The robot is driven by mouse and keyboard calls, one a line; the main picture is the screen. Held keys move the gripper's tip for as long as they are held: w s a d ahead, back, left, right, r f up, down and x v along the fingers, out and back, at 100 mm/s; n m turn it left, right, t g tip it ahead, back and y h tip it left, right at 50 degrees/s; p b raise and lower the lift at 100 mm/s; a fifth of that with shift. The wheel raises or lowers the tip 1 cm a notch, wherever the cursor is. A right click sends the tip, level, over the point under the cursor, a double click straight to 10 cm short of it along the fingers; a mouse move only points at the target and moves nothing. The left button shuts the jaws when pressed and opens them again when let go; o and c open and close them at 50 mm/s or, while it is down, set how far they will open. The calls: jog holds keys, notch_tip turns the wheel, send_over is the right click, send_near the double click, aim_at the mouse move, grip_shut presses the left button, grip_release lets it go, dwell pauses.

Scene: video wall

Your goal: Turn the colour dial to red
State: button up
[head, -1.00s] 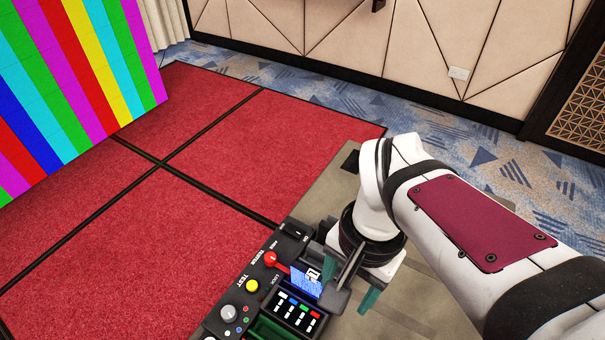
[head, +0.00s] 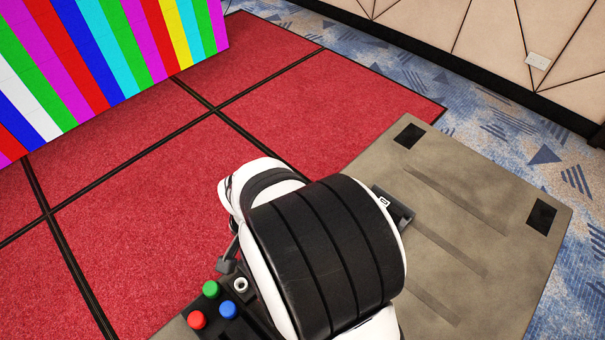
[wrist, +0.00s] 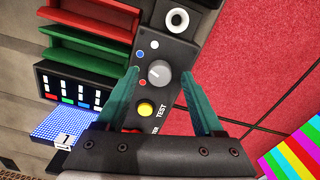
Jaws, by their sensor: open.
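The colour dial (wrist: 160,73) is a round grey knob on a dark console panel (wrist: 166,52) in the wrist view. White, blue and red dots lie along its left side, with the red dot (wrist: 142,83) at its lower left. I cannot tell for sure which dot its pointer faces. My gripper (wrist: 160,76) is open, with one teal finger on each side of the dial. Whether the fingers touch it is unclear. In the head view my arm hides the dial and the fingers.
A yellow TEST button (wrist: 146,109) sits just below the dial, and a white ring socket (wrist: 177,18) above. Red and green trays (wrist: 88,50) lie left. Green, red and blue buttons (head: 228,310) show in the head view. A striped video wall (head: 105,60) stands beyond the red floor.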

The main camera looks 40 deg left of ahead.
jog(key=shift+f, duration=0.4)
grip_shut()
